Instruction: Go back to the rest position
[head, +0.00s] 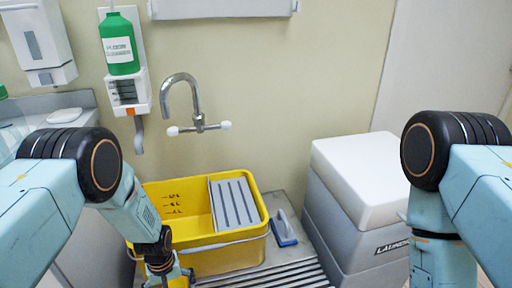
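My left arm comes in from the left and bends down toward the front left of the yellow bucket (225,258). My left gripper (172,277) is at the bottom edge of the head view, in front of the bucket's left end. Its fingers are cut off by the frame, so I cannot tell whether it is open or holds anything. My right arm comes in from the right and points down past the bottom edge. My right gripper is out of view.
The bucket holds a grey slatted insert (234,203) and stands under a wall tap (198,125). A blue-handled brush (284,230) lies beside it. A grey bin with a white lid (362,180) stands right. A green bottle (120,45) hangs on the wall; a counter (50,103) is left.

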